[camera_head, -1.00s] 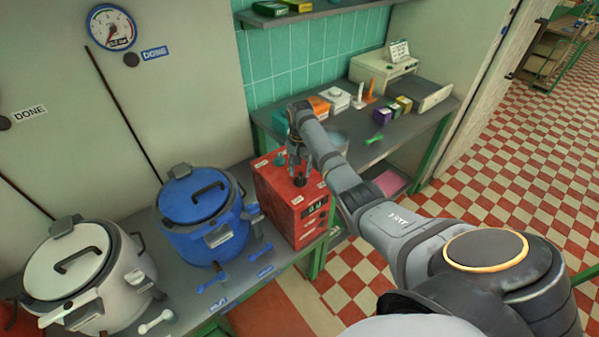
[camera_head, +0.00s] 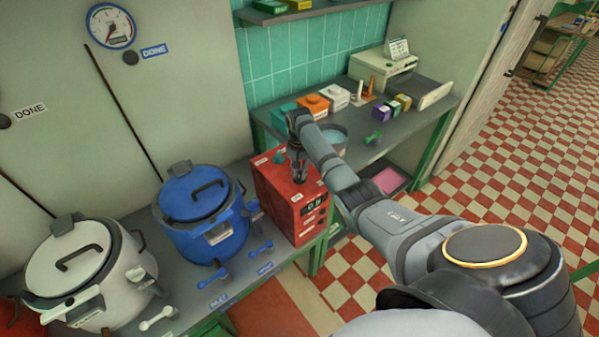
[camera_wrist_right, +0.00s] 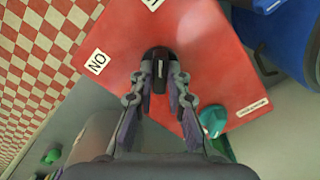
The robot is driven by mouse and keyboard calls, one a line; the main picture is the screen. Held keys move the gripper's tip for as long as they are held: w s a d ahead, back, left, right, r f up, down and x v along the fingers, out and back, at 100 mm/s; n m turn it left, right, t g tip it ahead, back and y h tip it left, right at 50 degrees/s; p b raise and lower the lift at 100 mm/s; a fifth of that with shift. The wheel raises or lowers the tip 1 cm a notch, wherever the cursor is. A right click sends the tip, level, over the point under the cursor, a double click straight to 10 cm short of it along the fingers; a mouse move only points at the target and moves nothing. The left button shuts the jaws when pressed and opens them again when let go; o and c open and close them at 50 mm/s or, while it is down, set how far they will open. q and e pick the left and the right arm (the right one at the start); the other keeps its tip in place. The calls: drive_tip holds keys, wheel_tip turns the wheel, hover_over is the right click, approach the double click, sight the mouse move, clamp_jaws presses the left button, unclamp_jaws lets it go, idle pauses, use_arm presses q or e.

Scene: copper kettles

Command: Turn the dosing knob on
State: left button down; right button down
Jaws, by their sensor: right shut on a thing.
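The red box (camera_head: 270,192) stands at the right end of the near counter, with a dark display (camera_head: 314,207) on its front that seems to read "ON". My right gripper (camera_head: 298,175) points down over the box's top. In the right wrist view the black dosing knob (camera_wrist_right: 159,72) sits between the fingers of the right gripper (camera_wrist_right: 160,88), which is shut on it. A white label (camera_wrist_right: 97,62) lies on the box beside the knob. A teal knob (camera_wrist_right: 211,121) is also on the top. My left gripper is out of view.
A blue kettle (camera_head: 186,236) stands just left of the box, and a white kettle (camera_head: 110,285) is further left. A round gauge (camera_head: 111,26) is on the wall. The back counter (camera_head: 385,147) holds small boxes and a basin (camera_head: 333,137).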

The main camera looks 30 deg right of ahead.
drive_tip(key=shift+r+n+p, duration=0.15)
drive_tip(key=shift+n+p, duration=0.35)
drive_tip(key=shift+n, duration=0.1)
drive_tip(key=shift+n+p, duration=0.7)
drive_tip(key=shift+n, duration=0.5)
drive_tip(key=n+p, duration=0.1)
drive_tip(key=n, duration=0.4)
drive_tip(key=shift+p, duration=0.4)
drive_tip(key=n, duration=0.5)
drive_tip(key=shift+w+p, duration=0.1)
drive_tip(key=shift+p, duration=0.25)
drive_tip(key=shift+n, duration=2.1)
drive_tip(key=c, duration=1.3)
unclamp_jaws()
